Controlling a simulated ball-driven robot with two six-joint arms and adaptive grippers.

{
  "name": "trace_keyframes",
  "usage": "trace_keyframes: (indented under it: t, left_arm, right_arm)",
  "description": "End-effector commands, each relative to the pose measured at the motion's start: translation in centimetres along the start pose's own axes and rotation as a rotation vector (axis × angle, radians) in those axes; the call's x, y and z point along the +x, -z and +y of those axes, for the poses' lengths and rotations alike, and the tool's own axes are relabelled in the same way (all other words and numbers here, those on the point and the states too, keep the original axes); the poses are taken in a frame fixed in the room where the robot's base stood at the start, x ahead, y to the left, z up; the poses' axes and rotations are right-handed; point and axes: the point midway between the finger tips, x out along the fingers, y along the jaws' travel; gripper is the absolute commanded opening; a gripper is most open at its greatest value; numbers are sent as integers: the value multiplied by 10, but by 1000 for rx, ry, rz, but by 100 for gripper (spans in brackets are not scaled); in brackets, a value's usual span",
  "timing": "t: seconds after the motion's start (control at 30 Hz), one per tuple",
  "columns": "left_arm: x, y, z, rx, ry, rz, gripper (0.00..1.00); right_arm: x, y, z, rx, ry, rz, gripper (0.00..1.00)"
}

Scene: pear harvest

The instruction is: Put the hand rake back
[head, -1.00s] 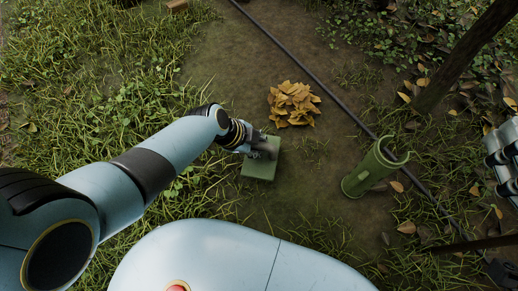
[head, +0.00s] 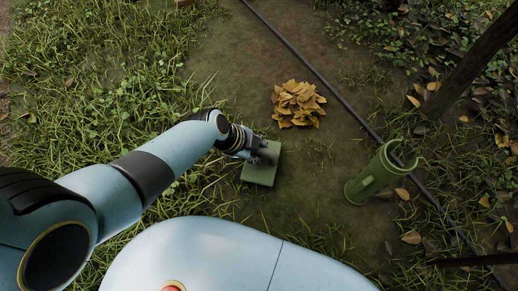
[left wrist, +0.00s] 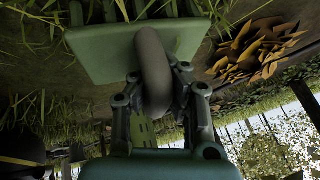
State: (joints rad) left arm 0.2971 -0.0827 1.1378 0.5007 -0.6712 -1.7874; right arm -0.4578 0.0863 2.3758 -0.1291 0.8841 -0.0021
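The hand rake has a green plate-like head (head: 260,172) and a thick grey handle. In the head view it is low over the bare soil, left of centre; I cannot tell whether it touches the ground. My left gripper (head: 258,153) is at its upper end. In the left wrist view the handle (left wrist: 152,65) stands between the two fingers, which are closed around it, with the green head (left wrist: 100,50) beyond. A green open-topped tube holder (head: 372,178) stands tilted to the right, apart from the rake. My right gripper is out of view.
A pile of yellow-brown leaves (head: 298,104) lies just beyond the rake. A dark hose (head: 325,83) crosses the soil diagonally behind the holder. A trunk (head: 475,65) rises at the right. Bare soil is clear between rake and holder.

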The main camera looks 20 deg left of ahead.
Motion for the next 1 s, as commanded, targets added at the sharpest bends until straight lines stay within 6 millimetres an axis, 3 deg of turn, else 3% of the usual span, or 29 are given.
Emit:
trace_keyframes:
  t: [0.3, 0.57, 0.93, 1.0]
  left_arm:
    - [2, -1, 0, 0, 0, 0, 0]
    - [2, -1, 0, 0, 0, 0, 30]
    - [0, 0, -1, 0, 1, 0, 30]
    - [-4, 1, -1, 1, 1, 0, 30]
  right_arm:
    - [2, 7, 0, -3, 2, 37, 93]
    - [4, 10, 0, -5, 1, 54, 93]
    - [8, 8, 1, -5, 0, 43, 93]
    - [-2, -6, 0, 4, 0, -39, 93]
